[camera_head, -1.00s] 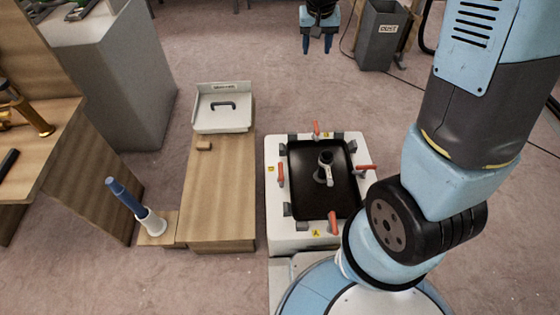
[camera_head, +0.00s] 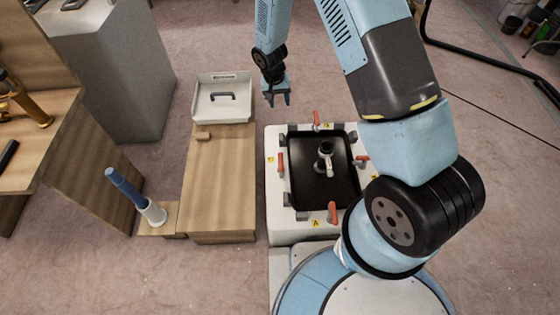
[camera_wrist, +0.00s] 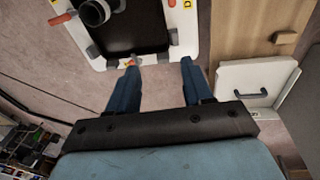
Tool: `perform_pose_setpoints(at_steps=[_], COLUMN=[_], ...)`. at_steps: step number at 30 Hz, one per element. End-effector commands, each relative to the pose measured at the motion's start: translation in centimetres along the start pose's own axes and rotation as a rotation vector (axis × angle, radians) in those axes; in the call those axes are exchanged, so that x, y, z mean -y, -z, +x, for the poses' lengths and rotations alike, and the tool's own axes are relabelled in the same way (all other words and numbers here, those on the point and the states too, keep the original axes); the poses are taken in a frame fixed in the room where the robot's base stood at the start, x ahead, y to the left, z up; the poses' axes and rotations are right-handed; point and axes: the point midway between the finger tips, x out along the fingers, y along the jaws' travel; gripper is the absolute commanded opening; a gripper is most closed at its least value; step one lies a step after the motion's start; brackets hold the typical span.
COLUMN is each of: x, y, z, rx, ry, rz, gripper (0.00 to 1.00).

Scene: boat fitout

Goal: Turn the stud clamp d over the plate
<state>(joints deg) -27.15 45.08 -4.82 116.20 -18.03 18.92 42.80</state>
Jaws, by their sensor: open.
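The dark plate (camera_head: 310,190) lies in a white fixture (camera_head: 273,205), with a clamp on each side. The left-side clamp (camera_head: 281,163) has an orange handle lying along the plate's edge. Its yellow label (camera_head: 270,159) is too small to read there, but looks like a D in the wrist view (camera_wrist: 187,4). That view shows only the clamp's handle end (camera_wrist: 172,3), cut by the top edge. My gripper (camera_head: 278,101) is open and empty, beyond the fixture's far left corner. In the wrist view its fingers (camera_wrist: 158,65) point towards the fixture, apart from the left clamp.
Other orange-handled clamps sit at the far (camera_head: 316,119), near (camera_head: 333,212) and right (camera_head: 362,158) sides. A black upright fitting (camera_head: 325,155) stands on the plate. A wooden bench (camera_head: 220,190) with a white handled tray (camera_head: 222,98) stands left. My arm crosses the right side.

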Motion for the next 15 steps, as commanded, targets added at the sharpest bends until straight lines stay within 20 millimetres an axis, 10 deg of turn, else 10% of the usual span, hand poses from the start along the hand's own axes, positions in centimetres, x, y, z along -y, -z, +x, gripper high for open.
perform_pose_setpoints(at_steps=[15], x=[4.5], y=[-5.5], z=[14.9], rx=[0.067], ry=[-0.050], rz=[-0.037], gripper=[0.50])
